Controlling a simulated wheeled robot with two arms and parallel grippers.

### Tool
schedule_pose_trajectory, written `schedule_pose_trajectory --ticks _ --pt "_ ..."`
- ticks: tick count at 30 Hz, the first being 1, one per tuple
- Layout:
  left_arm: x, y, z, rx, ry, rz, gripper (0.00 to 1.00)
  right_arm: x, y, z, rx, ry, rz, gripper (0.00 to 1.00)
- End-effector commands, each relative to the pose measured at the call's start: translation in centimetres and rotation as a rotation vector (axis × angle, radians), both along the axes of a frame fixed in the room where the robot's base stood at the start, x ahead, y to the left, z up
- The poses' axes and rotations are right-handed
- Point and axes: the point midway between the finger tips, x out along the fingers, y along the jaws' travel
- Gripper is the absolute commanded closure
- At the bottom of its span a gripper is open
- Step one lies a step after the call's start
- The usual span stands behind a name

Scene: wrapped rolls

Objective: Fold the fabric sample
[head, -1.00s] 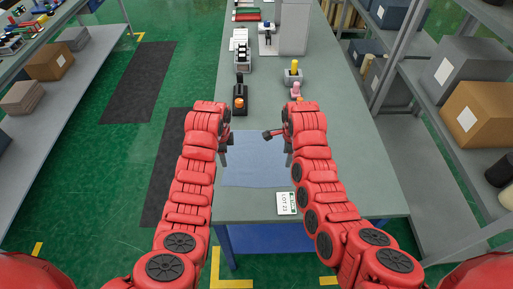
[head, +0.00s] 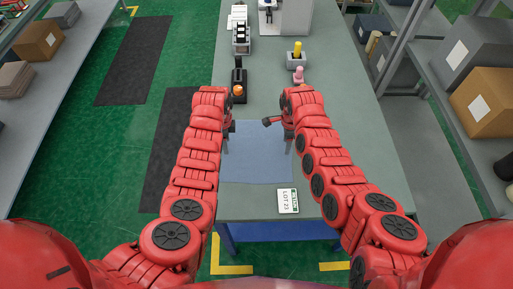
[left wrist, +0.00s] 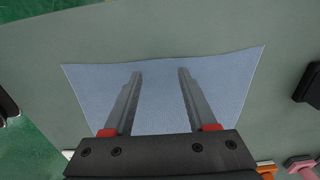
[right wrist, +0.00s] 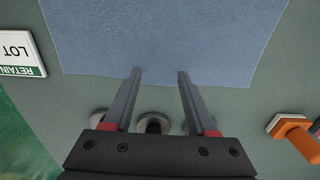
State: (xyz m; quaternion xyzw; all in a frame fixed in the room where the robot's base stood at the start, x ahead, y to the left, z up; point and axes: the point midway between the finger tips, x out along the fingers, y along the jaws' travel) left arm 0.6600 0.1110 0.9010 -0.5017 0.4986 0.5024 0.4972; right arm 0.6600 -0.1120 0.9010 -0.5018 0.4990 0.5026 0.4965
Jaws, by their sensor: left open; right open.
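The blue fabric sample (head: 257,160) lies flat and unfolded on the grey-green table. It also shows in the left wrist view (left wrist: 160,75) and the right wrist view (right wrist: 160,35). My left gripper (left wrist: 160,75) is open and empty above the fabric, its fingers pointing over it. My right gripper (right wrist: 157,72) is open and empty, its fingertips over one edge of the fabric. In the head view both arms reach to either side of the fabric, and the fingers are partly hidden by my arms.
A white label card marked LOT 23 (head: 288,201) lies by the fabric's near right corner. Behind the fabric stand a black device with an orange top (head: 239,88), a pink object (head: 298,75) and a grey holder with a yellow top (head: 297,56). Shelves (head: 430,120) flank the right side.

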Motion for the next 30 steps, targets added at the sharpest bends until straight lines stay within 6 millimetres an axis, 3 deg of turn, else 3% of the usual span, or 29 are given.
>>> schedule_pose_trajectory --ticks 18,30 --pt "-0.1 0.0 -1.2 0.001 0.000 -0.001 0.43 0.0 0.0 -1.2 0.001 -0.002 -0.001 0.43" --pt "0.0 0.0 -1.1 0.001 0.000 -0.001 0.79 0.0 0.0 -1.1 0.001 -0.001 0.000 0.79"
